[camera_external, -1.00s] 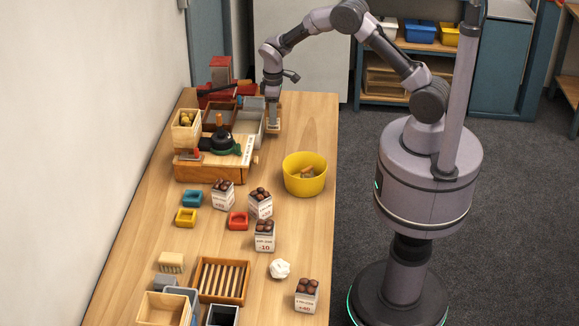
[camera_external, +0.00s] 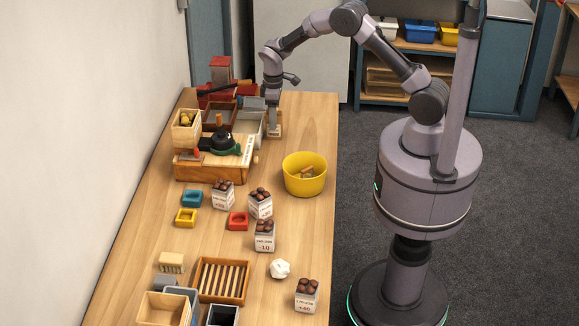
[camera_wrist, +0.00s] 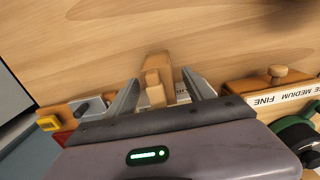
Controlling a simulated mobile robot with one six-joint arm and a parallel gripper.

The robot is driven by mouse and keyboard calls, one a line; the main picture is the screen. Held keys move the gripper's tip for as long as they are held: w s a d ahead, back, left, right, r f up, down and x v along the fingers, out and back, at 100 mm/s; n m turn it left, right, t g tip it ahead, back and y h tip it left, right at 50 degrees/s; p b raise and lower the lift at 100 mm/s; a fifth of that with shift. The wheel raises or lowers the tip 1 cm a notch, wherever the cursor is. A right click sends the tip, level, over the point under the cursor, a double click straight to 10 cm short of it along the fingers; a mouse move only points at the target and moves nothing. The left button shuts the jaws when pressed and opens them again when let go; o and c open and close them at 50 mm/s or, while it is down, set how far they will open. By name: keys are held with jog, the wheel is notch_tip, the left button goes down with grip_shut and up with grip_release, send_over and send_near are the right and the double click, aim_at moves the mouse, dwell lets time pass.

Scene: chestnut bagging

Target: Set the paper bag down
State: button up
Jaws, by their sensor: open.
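My gripper (camera_wrist: 160,92) is at the far end of the wooden table, pointing down beside the grey tray; it also shows in the external view (camera_external: 273,128). Its two grey fingers stand apart. A tan, blocky thing (camera_wrist: 155,68) shows between and beyond the fingers; I cannot tell whether it is the paper bag or a wooden stand, or whether a finger touches it. Several white labelled bags filled with chestnuts stand upright on the table, among them one marked -10 (camera_external: 264,243), one at the front right (camera_external: 306,302) and one further back (camera_external: 222,200).
The wooden roller station with a green-black knob (camera_external: 223,145) stands left of my gripper. A yellow bowl (camera_external: 304,187) is nearer the camera. Red (camera_external: 237,221), teal and yellow small trays, a slatted rack (camera_external: 222,280) and a crumpled white ball (camera_external: 280,268) lie further forward. The table's right strip is mostly clear.

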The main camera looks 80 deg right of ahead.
notch_tip(320, 180, up, 10)
jog(key=p, duration=0.2)
jog(key=shift+r+p, duration=0.2)
jog(key=shift+p, duration=0.1)
jog(key=s+a+r+m+t, duration=0.1)
jog(key=s+a+r+t, duration=0.1)
jog(key=s+a+r, duration=0.45)
jog(key=s+a+r+m+t, duration=0.1)
jog(key=s+a+r, duration=0.2)
jog(key=a+r, duration=0.55)
jog(key=s+a+r+m+t+y, duration=0.1)
jog(key=s+a, duration=0.3)
jog(key=s, duration=0.4)
jog(key=s+a+r+m+t+y, duration=0.1)
jog(key=s+a, duration=0.4)
jog(key=s, duration=0.4)
jog(key=shift+s+r+t, duration=0.15)
jog(key=shift+r+t, duration=0.1)
jog(key=shift+t, duration=0.15)
